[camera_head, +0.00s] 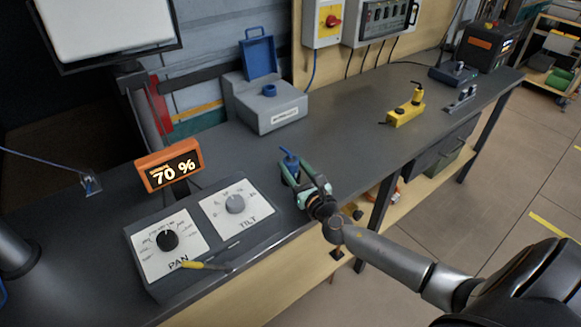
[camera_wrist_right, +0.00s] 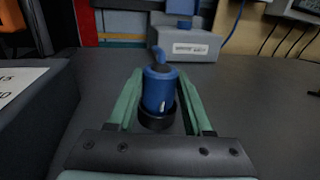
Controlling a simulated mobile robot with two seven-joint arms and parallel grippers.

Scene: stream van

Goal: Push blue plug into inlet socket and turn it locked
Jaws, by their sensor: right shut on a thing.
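The blue plug (camera_head: 289,158) is held by my right gripper (camera_head: 293,173) over the dark bench top. In the right wrist view the plug (camera_wrist_right: 160,90) stands roughly upright between the green fingers, with a black ring at its lower end and a bent top. The grey inlet box (camera_head: 280,113) stands apart from it, farther back on the bench. Its blue lid (camera_head: 258,53) is raised, and a blue round socket (camera_head: 269,90) shows on top. The box also shows in the right wrist view (camera_wrist_right: 170,46). My left gripper is not in view.
A console with PAN and TILT dials (camera_head: 235,204) and an orange 70 % display (camera_head: 168,165) stand left of my right gripper. A yellow device (camera_head: 404,115) sits farther right. Clear bench lies between the gripper and inlet box.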

